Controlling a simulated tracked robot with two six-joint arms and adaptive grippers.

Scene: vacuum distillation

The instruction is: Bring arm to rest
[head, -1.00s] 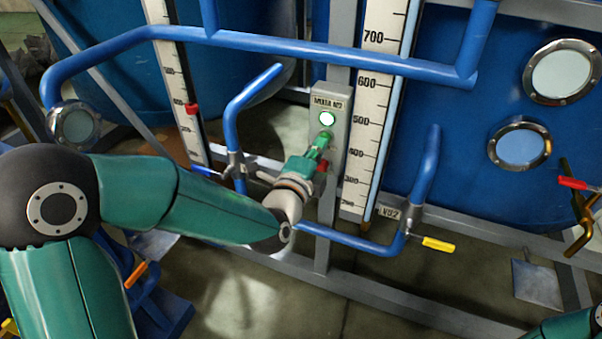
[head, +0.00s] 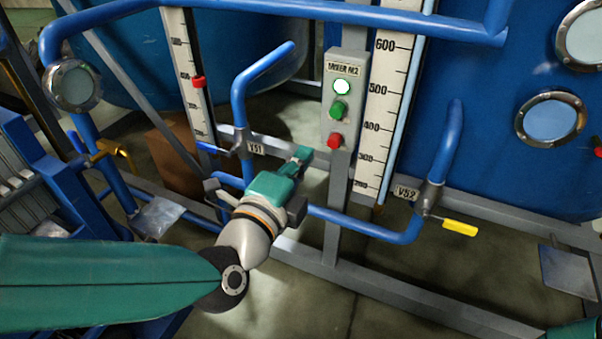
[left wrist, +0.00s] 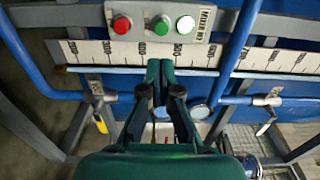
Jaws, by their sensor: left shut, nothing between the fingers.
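My left gripper (head: 301,157) is shut and empty. In the head view it hangs in front of the blue pipework, to the lower left of the grey button box (head: 347,62), and apart from it. The box has a lit white lamp (head: 342,87), a green button (head: 339,110) and a red button (head: 334,141). In the left wrist view the closed fingertips (left wrist: 160,66) point toward the level scale, below the box (left wrist: 160,20). Of my right arm only a small green piece shows at the lower right corner of the head view; its gripper is not visible.
Blue pipes with valves surround the gripper: a blue-handled valve marked V51 (head: 214,149) and a yellow-handled valve (head: 459,228). Numbered scales (head: 386,110) stand before large blue tanks (head: 480,100). A grey frame rail crosses below. Open floor (head: 400,300) lies in front.

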